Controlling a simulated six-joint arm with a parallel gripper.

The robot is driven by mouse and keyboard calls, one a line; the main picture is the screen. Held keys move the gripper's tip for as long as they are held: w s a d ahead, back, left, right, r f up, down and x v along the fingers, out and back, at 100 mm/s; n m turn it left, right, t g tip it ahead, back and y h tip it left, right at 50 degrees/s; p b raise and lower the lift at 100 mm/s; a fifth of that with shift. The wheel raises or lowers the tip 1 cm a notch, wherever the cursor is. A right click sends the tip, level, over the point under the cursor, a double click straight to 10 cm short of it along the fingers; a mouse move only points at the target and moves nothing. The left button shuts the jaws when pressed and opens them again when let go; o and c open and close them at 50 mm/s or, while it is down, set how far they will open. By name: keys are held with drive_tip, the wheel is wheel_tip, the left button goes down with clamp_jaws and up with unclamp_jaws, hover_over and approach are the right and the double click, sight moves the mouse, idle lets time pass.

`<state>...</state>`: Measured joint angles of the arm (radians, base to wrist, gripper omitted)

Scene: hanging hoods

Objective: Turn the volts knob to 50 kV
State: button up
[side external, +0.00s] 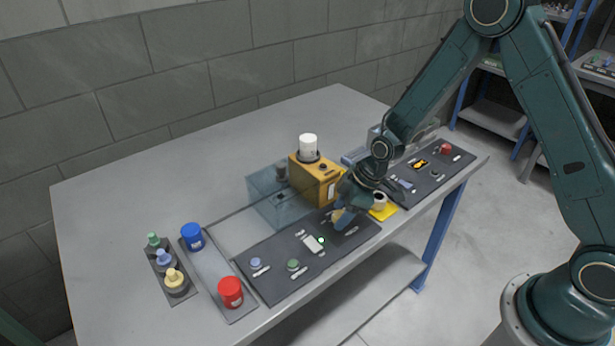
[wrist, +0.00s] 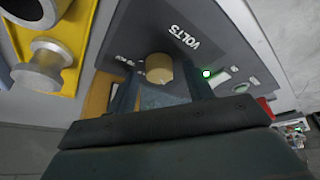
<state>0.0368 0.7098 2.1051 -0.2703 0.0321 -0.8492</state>
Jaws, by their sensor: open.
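The volts knob (wrist: 159,68) is a round tan knob on a dark panel, beside the white VOLTS label (wrist: 185,37) in the wrist view. My gripper (wrist: 162,88) is open, with one finger to each side of the knob. Whether the fingertips touch it I cannot tell. In the side view my gripper (side external: 345,208) is low over the right end of the dark front panel (side external: 290,272) and partly covers the tan knob (side external: 338,215). The knob's pointer and scale marks cannot be read.
A lit green lamp (wrist: 206,73) is close beside the right finger. A yellow plate with a white spool-shaped part (side external: 379,202) and an orange box with a white cylinder (side external: 308,146) stand close to my gripper. Blue (side external: 193,237) and red (side external: 230,292) containers are at the left.

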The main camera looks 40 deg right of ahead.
drive_tip(key=c, duration=1)
drive_tip(key=shift+a+m, duration=0.1)
drive_tip(key=shift+m, duration=0.3)
drive_tip(key=m+h, duration=0.1)
drive_tip(key=m, duration=0.1)
drive_tip(key=m+t+h, duration=0.1)
drive_tip(key=m, duration=0.2)
drive_tip(key=shift+s+a, duration=0.1)
drive_tip(key=shift+a, duration=0.05)
drive_tip(key=m+h, duration=0.2)
drive_tip(key=m, duration=0.3)
drive_tip(key=shift+a+m, duration=0.1)
drive_tip(key=shift+m, duration=0.3)
drive_tip(key=o, duration=1)
